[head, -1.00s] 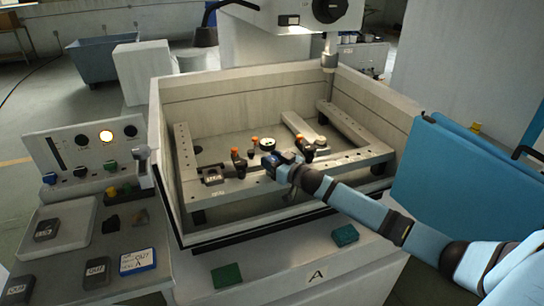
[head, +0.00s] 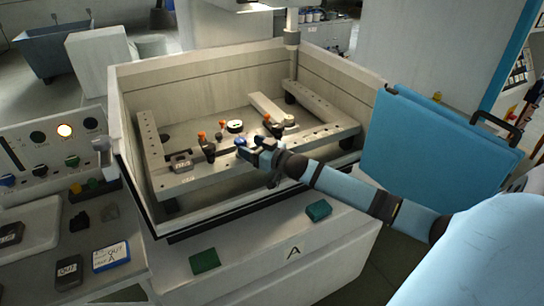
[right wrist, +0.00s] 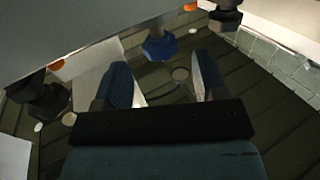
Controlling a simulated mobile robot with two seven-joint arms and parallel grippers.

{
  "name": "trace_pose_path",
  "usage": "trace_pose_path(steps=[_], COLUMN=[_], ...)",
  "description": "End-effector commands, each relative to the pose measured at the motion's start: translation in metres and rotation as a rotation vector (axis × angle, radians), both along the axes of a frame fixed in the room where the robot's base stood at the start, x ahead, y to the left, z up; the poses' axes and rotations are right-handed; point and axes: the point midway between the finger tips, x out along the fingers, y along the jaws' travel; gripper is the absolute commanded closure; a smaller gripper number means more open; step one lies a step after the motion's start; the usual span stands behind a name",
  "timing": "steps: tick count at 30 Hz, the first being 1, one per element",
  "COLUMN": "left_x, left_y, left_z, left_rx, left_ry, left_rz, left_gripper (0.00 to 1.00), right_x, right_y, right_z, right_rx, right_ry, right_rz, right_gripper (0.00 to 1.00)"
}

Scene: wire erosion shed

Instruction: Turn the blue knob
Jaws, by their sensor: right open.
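A blue knob (head: 241,141) is by the front bar of the frame inside the open tank. In the right wrist view the blue knob (right wrist: 160,46) is beyond the fingertips, roughly in line with the gap between them, and nothing is between the fingers. My right gripper (head: 260,149) reaches over the tank's front wall and is close to the knob on its right side. In the right wrist view my right gripper (right wrist: 163,78) has its two fingers apart. Whether a fingertip touches the knob I cannot tell. My left gripper is not in view.
Orange-topped clamps (head: 202,136) and a round dial (head: 235,126) stand close to the knob. The tank wall (head: 114,130) surrounds the frame. A control panel (head: 50,155) at left has another blue knob (head: 8,180). A blue panel (head: 425,145) stands at right.

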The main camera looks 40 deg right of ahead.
Motion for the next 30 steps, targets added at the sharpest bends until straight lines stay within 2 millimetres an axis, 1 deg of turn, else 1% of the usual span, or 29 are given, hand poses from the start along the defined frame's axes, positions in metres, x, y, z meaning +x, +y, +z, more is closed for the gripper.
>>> trace_pose_path(steps=[1,6,12,15,19,30], left_x=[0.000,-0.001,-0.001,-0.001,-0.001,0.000], left_y=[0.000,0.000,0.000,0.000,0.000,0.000], left_z=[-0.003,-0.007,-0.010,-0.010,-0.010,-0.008], left_rx=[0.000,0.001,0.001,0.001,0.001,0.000], left_ry=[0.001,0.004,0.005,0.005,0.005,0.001], left_rz=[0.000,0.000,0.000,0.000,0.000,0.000], left_gripper=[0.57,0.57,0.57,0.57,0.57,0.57], right_x=[-0.012,-0.044,-0.073,-0.081,-0.087,-0.087], right_y=[-0.002,-0.009,-0.015,-0.017,-0.019,-0.019], right_z=[-0.002,-0.002,-0.002,-0.001,0.000,0.001], right_rx=[0.000,-0.002,0.001,0.001,0.000,0.000], right_ry=[0.002,0.003,0.001,0.000,-0.001,-0.001], right_rz=[0.001,0.001,0.002,0.002,0.001,0.001], right_gripper=[0.34,0.34,0.34,0.34,0.34,0.34])
